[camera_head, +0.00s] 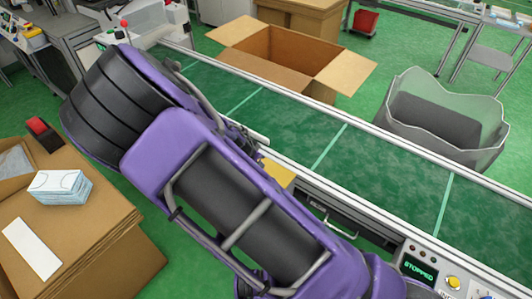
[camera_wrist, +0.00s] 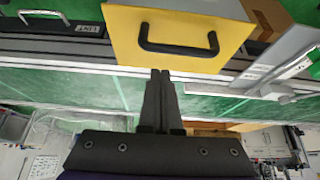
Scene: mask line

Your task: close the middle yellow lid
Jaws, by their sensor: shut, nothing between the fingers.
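The yellow lid (camera_wrist: 125,32) fills the upper middle of the wrist view, with a black bar handle (camera_wrist: 178,48) on its face. It looks raised, standing out from the conveyor's side; its exact angle is unclear. In the head view only a small yellow patch (camera_head: 278,172) shows past my arm, probably the same lid. My gripper (camera_wrist: 160,73) is shut and empty. Its fingertips overlap the lid's lower edge in the wrist picture, left of the handle's middle; I cannot tell whether they touch. The gripper is hidden in the head view.
A green conveyor (camera_head: 385,175) runs diagonally, with a control panel (camera_head: 420,267) reading STOPPED at its near right. A compartment labelled LINT (camera_wrist: 88,29) lies left of the lid. An open carton (camera_head: 285,50) and a grey bin (camera_head: 440,115) stand beyond; a mask box (camera_head: 60,187) sits at left.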

